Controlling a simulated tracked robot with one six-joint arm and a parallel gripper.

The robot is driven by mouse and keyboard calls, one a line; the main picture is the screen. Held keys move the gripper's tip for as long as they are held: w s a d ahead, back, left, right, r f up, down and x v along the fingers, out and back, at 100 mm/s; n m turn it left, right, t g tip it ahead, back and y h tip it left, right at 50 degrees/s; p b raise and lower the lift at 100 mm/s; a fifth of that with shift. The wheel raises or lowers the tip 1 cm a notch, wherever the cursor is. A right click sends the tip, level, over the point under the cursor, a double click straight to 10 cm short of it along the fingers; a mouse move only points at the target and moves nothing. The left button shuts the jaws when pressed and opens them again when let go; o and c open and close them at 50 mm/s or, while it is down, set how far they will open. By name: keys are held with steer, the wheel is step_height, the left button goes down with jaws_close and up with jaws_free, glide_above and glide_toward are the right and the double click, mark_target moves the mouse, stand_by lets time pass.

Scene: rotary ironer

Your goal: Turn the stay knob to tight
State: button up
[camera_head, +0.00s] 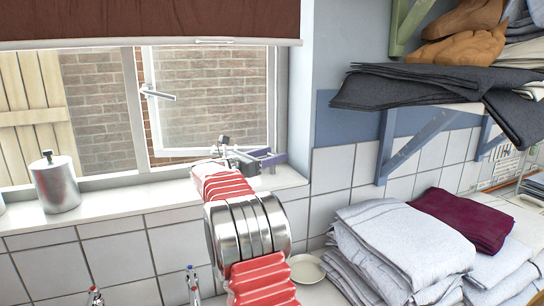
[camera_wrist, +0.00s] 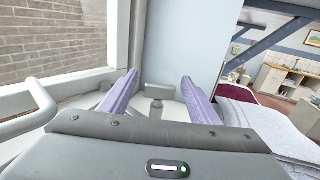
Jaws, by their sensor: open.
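A small grey knob with a flat block-like top (camera_wrist: 160,91) stands on a short stem near the window corner in the wrist view. It looks like the stay knob. My gripper (camera_wrist: 159,77) is open, with one purple finger to the left of the knob and one to the right. Both fingers look apart from it. In the head view my gripper (camera_head: 270,157) is at the right end of the window sill, by the wall corner. I cannot make out the knob for certain there, and the knob's setting cannot be read.
The window frame (camera_head: 142,110) with its lever handle (camera_head: 158,94) is behind the sill (camera_head: 110,208). A metal canister (camera_head: 55,184) stands on the sill at left. A shelf bracket (camera_head: 420,143) and folded towels (camera_head: 400,240) are at right. A pale curved bar (camera_wrist: 28,95) shows at left in the wrist view.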

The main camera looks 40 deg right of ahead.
steer(key=a, duration=1.3)
steer(key=shift+a, duration=0.2)
steer(key=shift+c, duration=0.2)
